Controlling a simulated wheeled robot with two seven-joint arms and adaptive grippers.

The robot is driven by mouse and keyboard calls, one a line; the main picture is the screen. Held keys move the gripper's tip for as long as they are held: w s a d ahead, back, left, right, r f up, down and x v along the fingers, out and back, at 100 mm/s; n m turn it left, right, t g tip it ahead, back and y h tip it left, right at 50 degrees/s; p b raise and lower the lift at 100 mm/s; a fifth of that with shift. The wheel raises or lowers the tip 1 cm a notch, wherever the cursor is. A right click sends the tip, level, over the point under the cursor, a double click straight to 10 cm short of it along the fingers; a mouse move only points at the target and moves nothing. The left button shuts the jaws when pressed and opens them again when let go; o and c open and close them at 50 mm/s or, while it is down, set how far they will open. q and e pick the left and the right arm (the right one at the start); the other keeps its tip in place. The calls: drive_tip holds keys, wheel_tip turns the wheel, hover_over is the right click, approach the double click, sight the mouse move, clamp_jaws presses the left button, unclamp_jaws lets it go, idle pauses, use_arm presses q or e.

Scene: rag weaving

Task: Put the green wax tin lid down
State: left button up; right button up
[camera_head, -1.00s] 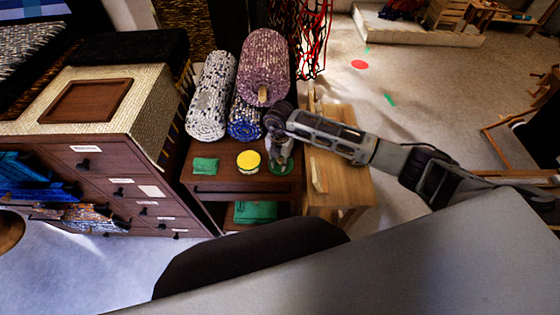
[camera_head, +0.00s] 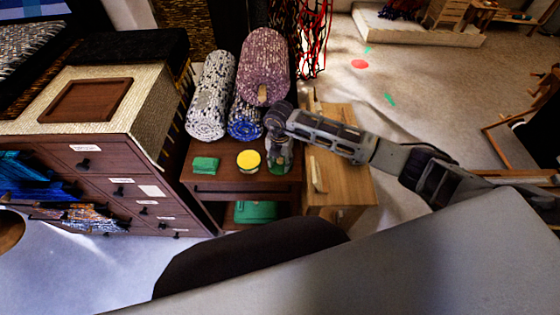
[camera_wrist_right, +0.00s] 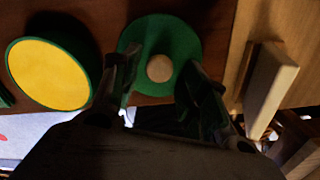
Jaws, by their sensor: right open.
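The green wax tin lid (camera_wrist_right: 185,40), a round disc with a pale wooden knob (camera_wrist_right: 159,68), appears to lie flat on the dark brown table top, near its right edge. My right gripper (camera_wrist_right: 160,88) is open, with one finger on each side of the knob and apart from it. In the head view my right gripper (camera_head: 279,160) points down over the lid and hides most of it. The green tin with yellow wax (camera_head: 248,160) stands just left of the gripper; it also shows in the wrist view (camera_wrist_right: 48,75). My left gripper is not in view.
A folded green cloth (camera_head: 205,165) lies left of the tin. Rolled rag rugs (camera_head: 264,68) lie behind. A lighter wooden bench (camera_head: 342,180) with a wooden block (camera_wrist_right: 270,90) adjoins on the right. A green item (camera_head: 255,212) sits on the lower shelf.

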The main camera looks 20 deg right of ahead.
sight(280, 161)
drive_tip(key=shift+r, duration=0.65)
wheel_tip(280, 161, up, 5)
drive_tip(key=shift+w+f, duration=0.1)
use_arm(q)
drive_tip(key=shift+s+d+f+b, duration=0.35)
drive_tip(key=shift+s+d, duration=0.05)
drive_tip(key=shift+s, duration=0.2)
use_arm(e)
wheel_tip(280, 161, up, 6)
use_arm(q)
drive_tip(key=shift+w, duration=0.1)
